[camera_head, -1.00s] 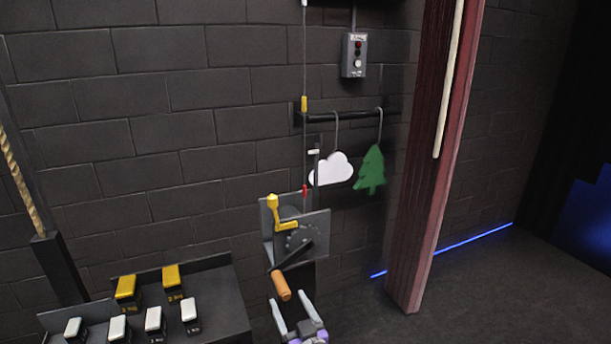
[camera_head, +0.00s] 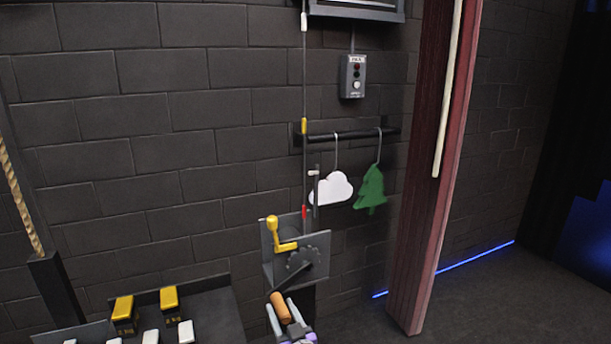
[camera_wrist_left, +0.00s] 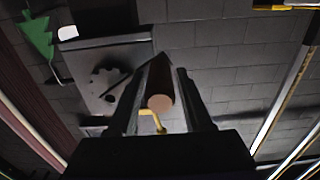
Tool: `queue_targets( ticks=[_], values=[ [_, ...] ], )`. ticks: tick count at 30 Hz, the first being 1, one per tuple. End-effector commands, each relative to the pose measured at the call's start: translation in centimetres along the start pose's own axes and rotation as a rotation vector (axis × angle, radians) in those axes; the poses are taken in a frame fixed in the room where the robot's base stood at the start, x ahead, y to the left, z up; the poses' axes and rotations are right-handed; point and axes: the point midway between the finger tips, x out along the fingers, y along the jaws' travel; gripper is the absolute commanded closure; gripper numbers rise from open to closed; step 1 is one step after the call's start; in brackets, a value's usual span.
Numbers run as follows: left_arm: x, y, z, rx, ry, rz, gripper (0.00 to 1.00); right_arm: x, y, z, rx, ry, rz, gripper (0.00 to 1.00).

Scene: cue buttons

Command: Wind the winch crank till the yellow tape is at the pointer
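The winch (camera_head: 318,247) is a grey bracket on the wall with a dark toothed wheel and a yellow lever (camera_head: 273,232). Its orange crank handle (camera_head: 280,306) points out below; its round end shows in the wrist view (camera_wrist_left: 160,102). My left gripper (camera_head: 281,305) has its fingers on either side of the handle; whether both touch it I cannot tell. The yellow tape (camera_head: 304,126) is on the vertical line, well above the white pointer (camera_head: 314,173). A red tape (camera_head: 304,212) is below the pointer. My right gripper is out of view.
A white cloud (camera_head: 333,188) and green tree (camera_head: 370,190) hang from a black rail right of the line. A control box (camera_head: 353,77) is above. Yellow and white weights stand on a dark stand (camera_head: 215,308) at lower left. A reddish post (camera_head: 428,200) stands right.

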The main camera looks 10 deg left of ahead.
Motion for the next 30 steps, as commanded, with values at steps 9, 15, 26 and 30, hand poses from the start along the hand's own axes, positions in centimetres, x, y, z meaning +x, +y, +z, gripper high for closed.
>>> queue_targets(
  ticks=[9, 15, 26, 30],
  values=[
    [0.0, 0.0, 0.0, 0.0, 0.0, 0.0, 1.0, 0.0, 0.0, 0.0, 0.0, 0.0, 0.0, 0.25],
    [0.0, -0.1, -0.5, 0.0, 0.0, 0.0, 1.0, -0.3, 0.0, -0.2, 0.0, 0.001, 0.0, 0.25],
    [0.0, -1.3, -5.5, 0.001, 0.004, 0.002, 1.0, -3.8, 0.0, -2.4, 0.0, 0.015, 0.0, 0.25],
    [0.0, -1.4, -5.5, 0.002, 0.002, 0.002, 1.0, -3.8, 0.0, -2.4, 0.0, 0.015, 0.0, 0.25]
  ],
)
